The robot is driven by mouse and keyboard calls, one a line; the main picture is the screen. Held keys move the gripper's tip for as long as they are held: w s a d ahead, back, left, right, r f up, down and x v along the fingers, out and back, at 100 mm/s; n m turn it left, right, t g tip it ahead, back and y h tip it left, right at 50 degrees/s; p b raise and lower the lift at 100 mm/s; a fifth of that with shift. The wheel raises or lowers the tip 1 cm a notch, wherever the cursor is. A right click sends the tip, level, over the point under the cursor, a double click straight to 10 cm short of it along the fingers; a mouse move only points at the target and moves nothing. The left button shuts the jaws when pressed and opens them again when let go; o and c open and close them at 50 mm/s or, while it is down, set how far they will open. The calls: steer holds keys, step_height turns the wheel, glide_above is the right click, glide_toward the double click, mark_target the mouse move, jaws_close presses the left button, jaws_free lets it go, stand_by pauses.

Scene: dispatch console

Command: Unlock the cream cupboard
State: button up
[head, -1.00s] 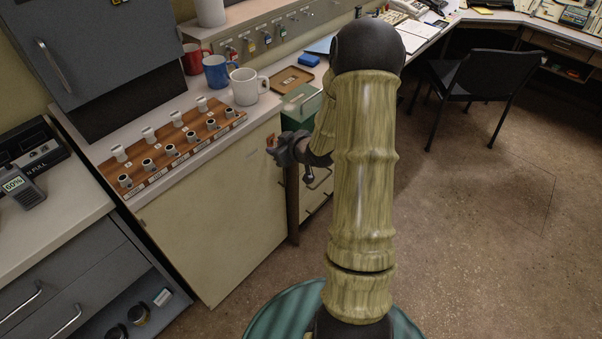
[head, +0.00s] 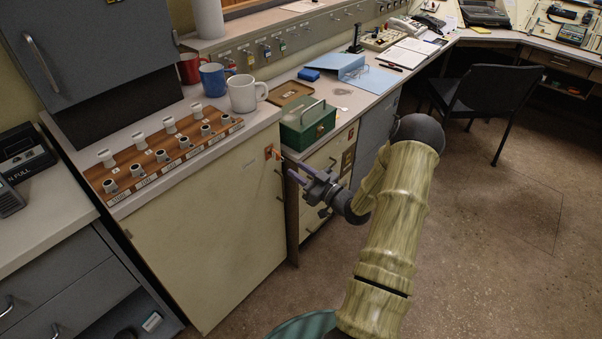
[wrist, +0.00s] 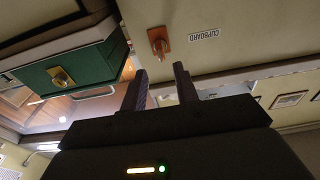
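The cream cupboard (head: 205,230) stands under the counter with its door closed. A copper-coloured lock plate (head: 272,152) sits at the door's upper right corner.
A green cash box (head: 307,124) stands on the counter above cream drawers, close to my gripper. A black chair (head: 485,90) is at the right. The floor between is clear.

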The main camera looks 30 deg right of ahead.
mark_target(279, 157)
steer(key=shift+b+x, duration=0.35)
steer(key=shift+x, duration=4.05)
jaws_close()
